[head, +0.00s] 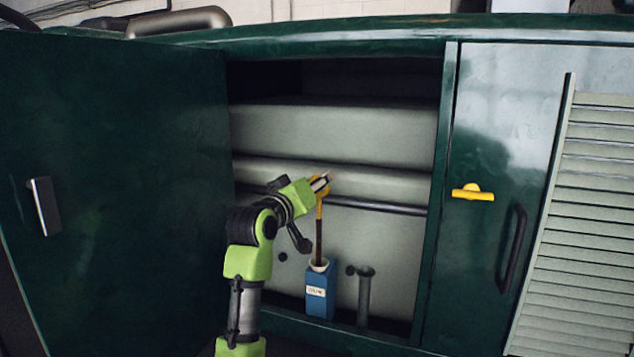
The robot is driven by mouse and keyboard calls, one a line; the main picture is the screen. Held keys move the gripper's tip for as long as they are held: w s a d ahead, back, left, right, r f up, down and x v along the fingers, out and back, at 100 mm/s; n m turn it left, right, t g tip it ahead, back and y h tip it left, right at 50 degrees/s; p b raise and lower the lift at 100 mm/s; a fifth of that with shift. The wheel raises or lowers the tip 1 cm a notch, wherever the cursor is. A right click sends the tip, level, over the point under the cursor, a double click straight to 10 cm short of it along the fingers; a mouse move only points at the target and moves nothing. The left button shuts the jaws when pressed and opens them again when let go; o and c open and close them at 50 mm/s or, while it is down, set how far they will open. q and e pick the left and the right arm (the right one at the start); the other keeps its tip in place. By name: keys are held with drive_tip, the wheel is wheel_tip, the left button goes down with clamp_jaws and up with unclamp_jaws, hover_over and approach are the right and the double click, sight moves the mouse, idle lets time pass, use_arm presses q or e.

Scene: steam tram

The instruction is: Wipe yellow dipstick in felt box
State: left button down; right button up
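The yellow dipstick (319,212) hangs upright in the open cabinet, its lower rod dark brown. Its lower end is at the pale opening on top of the blue felt box (318,293), which has a white label. Whether the tip is inside the opening or just behind its rim is hard to tell. My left gripper (322,183) is at the dipstick's yellow top and appears shut on it; the fingers partly hide the handle. My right gripper is not in view.
The dark green left door (115,180) stands open. A grey pipe stub (365,295) rises right of the blue box. A dark horizontal rod (385,207) crosses behind the dipstick. The right panel (500,120) carries a yellow latch (473,192) and a black handle (513,248).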

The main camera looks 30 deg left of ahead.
sight(318, 208)
use_arm(q)
drive_tip(key=shift+f, duration=0.15)
idle(0.3)
drive_tip(key=shift+f+b, duration=1.9)
drive_tip(key=shift+f, duration=1.3)
wheel_tip(318, 208, down, 8)
drive_tip(key=b, duration=0.4)
drive_tip(key=shift+r, duration=0.2)
wheel_tip(318, 208, up, 20)
drive_tip(key=p, duration=1.9)
drive_tip(key=shift+r, duration=0.15)
drive_tip(key=shift+d, duration=0.1)
